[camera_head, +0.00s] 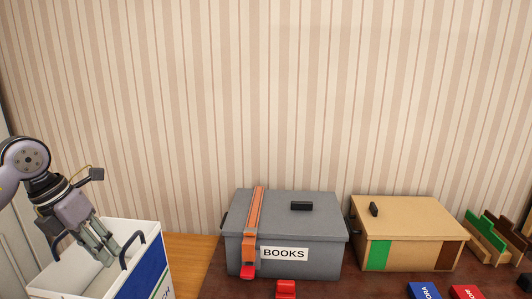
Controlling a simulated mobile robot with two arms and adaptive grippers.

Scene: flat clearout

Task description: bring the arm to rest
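My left arm comes in from the left edge. Its gripper (108,250) points down and to the right, over the open top of a white and blue box (145,275) at the lower left. The fingers lie close together in this view, and I cannot tell whether they are apart or shut. No object shows between them. The fingertips are near the box's dark handle. My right gripper is not in view.
A grey box labelled BOOKS (320,232) with an orange strap (255,215) stands on the dark surface. Right of it are a cardboard box (420,220), a wooden rack (485,240), and blue (424,290) and red (466,292) items. A red piece (286,289) lies in front.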

